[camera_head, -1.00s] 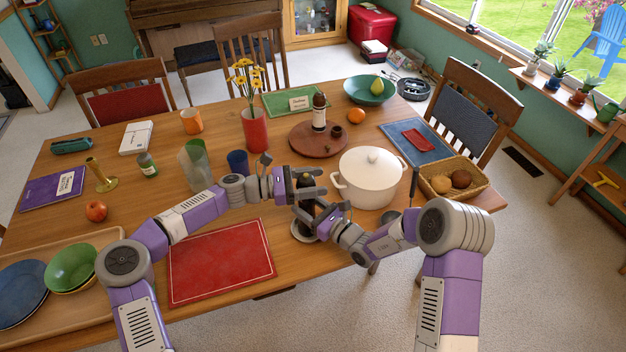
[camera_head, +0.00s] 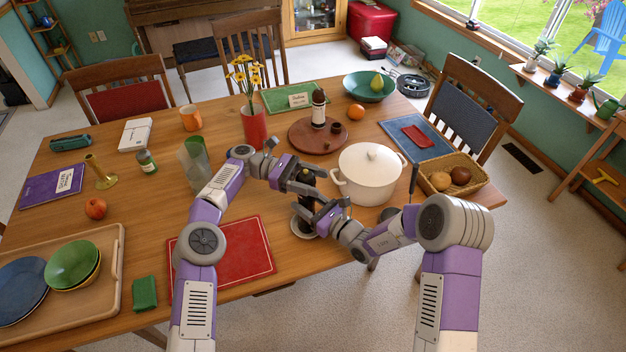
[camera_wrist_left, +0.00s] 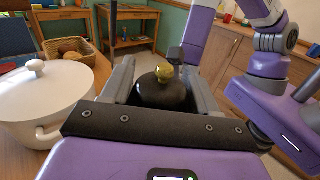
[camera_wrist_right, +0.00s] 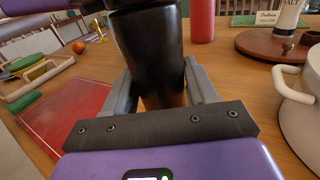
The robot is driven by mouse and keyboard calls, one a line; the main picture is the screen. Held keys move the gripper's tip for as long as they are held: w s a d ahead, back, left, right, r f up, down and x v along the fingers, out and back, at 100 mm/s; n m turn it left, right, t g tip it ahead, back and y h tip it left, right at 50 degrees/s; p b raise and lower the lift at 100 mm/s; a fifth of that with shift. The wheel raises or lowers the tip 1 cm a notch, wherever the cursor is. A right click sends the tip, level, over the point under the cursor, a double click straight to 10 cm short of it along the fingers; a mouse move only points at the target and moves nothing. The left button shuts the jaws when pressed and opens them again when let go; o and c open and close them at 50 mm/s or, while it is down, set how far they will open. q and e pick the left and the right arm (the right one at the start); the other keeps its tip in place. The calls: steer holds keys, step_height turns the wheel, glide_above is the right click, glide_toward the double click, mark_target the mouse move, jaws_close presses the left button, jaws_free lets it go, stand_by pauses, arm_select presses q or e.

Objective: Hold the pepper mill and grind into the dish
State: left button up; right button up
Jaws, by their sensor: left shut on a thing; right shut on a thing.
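The black pepper mill (camera_wrist_right: 150,45) stands upright between my two grippers near the table's front edge. Its dark domed top with a brass knob (camera_wrist_left: 164,72) shows in the left wrist view. My left gripper (camera_head: 314,186) is shut on the top of the mill. My right gripper (camera_head: 318,220) is shut on the body lower down, and the dark body fills the space between its fingers in the right wrist view. A small pale-rimmed dish (camera_head: 296,233) is under the mill in the head view. The mill and right gripper hide much of it, and its contents cannot be made out.
A white lidded pot (camera_head: 369,178) stands close to the right of the grippers, with a bread basket (camera_head: 478,178) beyond. A red placemat (camera_head: 250,262) lies left of the dish, under my left arm. A red vase (camera_head: 254,128) with flowers and a round wooden tray (camera_head: 318,148) are behind.

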arm_select(q)
steer(key=shift+f, duration=0.15)
stand_by(0.5)
steer(key=o, duration=1)
steer(key=shift+s, duration=0.1)
steer(key=shift+w+a+n+t+h, duration=0.1)
steer(key=shift+w+n+t+h, duration=0.15)
steer(key=shift+t, duration=0.35)
steer(key=shift+n+t+h, duration=0.25)
steer(key=shift+n+t, duration=0.4)
steer(key=shift+t, duration=0.15)
